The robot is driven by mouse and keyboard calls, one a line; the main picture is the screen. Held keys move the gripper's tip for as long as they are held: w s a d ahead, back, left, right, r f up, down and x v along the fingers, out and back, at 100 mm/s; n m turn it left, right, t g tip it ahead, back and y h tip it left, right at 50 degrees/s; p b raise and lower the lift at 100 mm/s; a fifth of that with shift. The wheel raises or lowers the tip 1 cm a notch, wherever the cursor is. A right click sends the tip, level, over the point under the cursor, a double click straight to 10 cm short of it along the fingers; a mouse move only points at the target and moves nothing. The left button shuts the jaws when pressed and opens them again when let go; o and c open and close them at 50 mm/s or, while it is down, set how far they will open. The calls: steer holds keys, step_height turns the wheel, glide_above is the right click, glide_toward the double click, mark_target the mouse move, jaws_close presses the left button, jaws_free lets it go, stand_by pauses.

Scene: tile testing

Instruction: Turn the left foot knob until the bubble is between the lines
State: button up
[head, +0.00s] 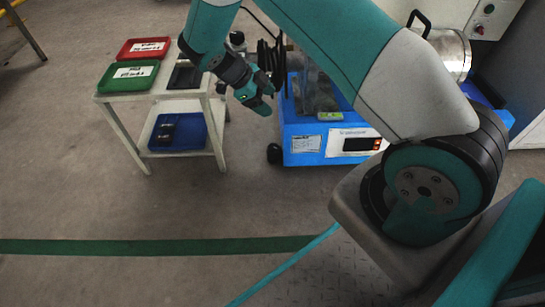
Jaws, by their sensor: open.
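A blue machine (300,146) stands on the floor at the middle, with labels and a dark display panel on its front. A small yellow-green bar (330,116), which looks like the spirit level, lies on its top near the front edge. Its bubble and lines are too small to make out. A black foot knob (274,154) sticks out at the machine's lower left corner, near the floor. My gripper (265,100) is open and empty. In the picture it is above the left foot knob, beside the machine's left edge, and apart from the knob.
A white cart (139,130) stands to the left. It holds a red tray (143,49), a green tray (128,75) and a dark flat item, with a blue bin (178,133) below. Black cables hang behind my gripper. The floor in front is clear, with a green stripe (150,247).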

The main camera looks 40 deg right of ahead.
mark_target(273, 147)
steer(key=w+a+f+n+t+y+b, duration=0.1)
steer(key=w+f+n+y+b, duration=0.15)
steer(key=w+f, duration=0.55)
steer(key=shift+n+y, duration=0.25)
steer(key=b+x, duration=0.3)
steer(key=x, duration=0.3)
steer(key=b+x, duration=0.3)
steer(key=x, duration=0.3)
steer(key=s+a+b+x, duration=0.1)
steer(key=b+x, duration=0.1)
steer(key=x, duration=0.4)
steer(key=shift+s+d+f+b, duration=0.15)
steer(key=shift+s+f+b, duration=0.05)
steer(key=shift+f+b, duration=0.2)
steer(key=shift+r, duration=0.1)
steer(key=c, duration=0.9)
steer(key=p, duration=0.1)
steer(key=n+p, duration=0.1)
steer(key=shift+s+r+t+p, duration=0.1)
steer(key=shift+r+t+p, duration=0.2)
steer(key=shift+n+p, duration=0.7)
steer(key=shift+f+n+t+p, duration=0.15)
steer(key=shift+n+t+p, duration=0.35)
steer(key=shift+n+p, duration=0.15)
steer(key=shift+f, duration=0.15)
